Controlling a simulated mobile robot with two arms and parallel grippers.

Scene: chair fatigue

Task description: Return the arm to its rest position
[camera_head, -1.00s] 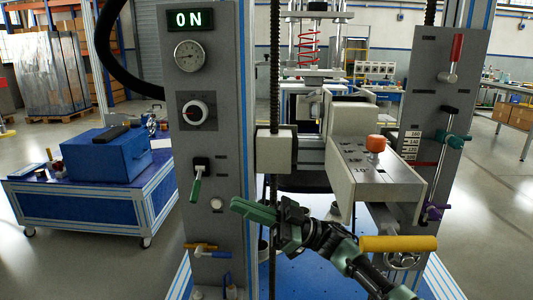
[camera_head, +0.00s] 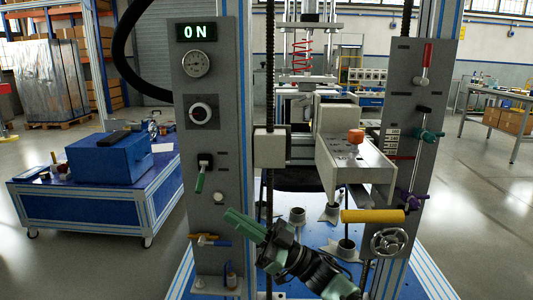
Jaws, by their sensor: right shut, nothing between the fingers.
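My right gripper (camera_head: 243,224) has green fingers and shows at the lower middle, with its arm coming in from the bottom right. It is shut and empty, in front of the machine's blue base plate and to the right of the left grey panel (camera_head: 207,130). It looks apart from the green-handled lever (camera_head: 200,180) on that panel, which hangs down. The lit display (camera_head: 197,32) above reads ON. My left gripper is not in view.
A yellow roller handle (camera_head: 372,216) and a handwheel (camera_head: 389,242) stand to the right of my arm. An orange knob (camera_head: 355,136) tops the grey block. The right panel (camera_head: 409,110) carries several levers. A blue toolbox (camera_head: 108,157) sits on a cart at left.

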